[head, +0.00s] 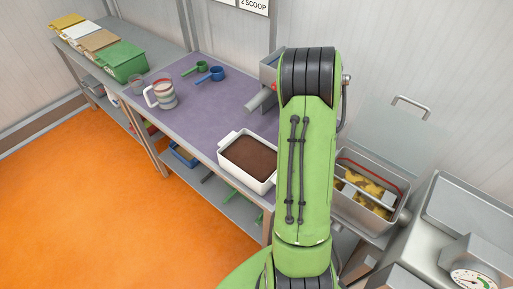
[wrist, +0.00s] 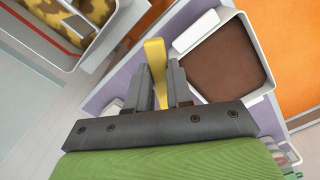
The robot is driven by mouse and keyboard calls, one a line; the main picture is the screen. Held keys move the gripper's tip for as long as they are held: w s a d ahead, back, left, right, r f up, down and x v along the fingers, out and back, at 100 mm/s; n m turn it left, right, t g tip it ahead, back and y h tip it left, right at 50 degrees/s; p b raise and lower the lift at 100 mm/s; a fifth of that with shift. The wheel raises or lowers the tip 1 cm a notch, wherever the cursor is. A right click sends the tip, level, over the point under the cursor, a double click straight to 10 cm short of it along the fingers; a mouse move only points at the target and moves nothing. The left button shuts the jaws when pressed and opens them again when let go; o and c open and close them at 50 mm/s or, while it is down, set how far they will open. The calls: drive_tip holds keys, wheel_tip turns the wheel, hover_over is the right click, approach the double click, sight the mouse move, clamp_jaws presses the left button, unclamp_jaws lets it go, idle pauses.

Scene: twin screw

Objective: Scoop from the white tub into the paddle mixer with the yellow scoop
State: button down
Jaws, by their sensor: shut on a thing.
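The white tub (head: 226,167) stands at the front of the purple table top, full of brown material (head: 250,157). The tub also shows in the wrist view (wrist: 262,68), right of my gripper. The paddle mixer (head: 402,211) is an open grey metal trough at the right, with paddles, a red rim line and yellowish-brown contents. Its corner shows at upper left in the wrist view (wrist: 108,10). My gripper (wrist: 158,80) is shut on the yellow scoop's handle (wrist: 155,58). The scoop's bowl is not clearly visible. In the head view my arm hides the gripper and scoop.
Green (head: 202,67) and blue (head: 212,74) scoops and a striped jug (head: 162,95) are farther back on the table. Lidded coloured bins (head: 122,60) line the far shelf. A dial scale (head: 474,278) is at lower right. The mixer's raised lid (head: 400,130) stands behind it.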

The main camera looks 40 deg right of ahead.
drive_tip(key=s+d+r+m, duration=0.15)
drive_tip(key=s+d, duration=0.25)
drive_tip(key=s, duration=0.5)
drive_tip(key=s+d+r+m, duration=0.1)
drive_tip(key=s+d+r, duration=0.25)
drive_tip(key=s, duration=0.45)
drive_tip(key=s+d+f+m+b, duration=0.1)
drive_tip(key=s+f+b, duration=0.6)
drive_tip(key=s+f, duration=0.5)
drive_tip(key=r+g+h, duration=0.1)
drive_tip(key=r+g, duration=0.1)
drive_tip(key=w+r+g+h+p, duration=0.1)
drive_tip(key=g, duration=0.1)
drive_tip(key=r+g+h+p, duration=0.1)
drive_tip(key=r+g, duration=0.1)
drive_tip(key=g, duration=0.1)
drive_tip(key=shift+w+a+r, duration=0.25)
drive_tip(key=shift+a+r, duration=0.1)
drive_tip(key=shift+a, duration=0.05)
drive_tip(key=shift+w, duration=0.1)
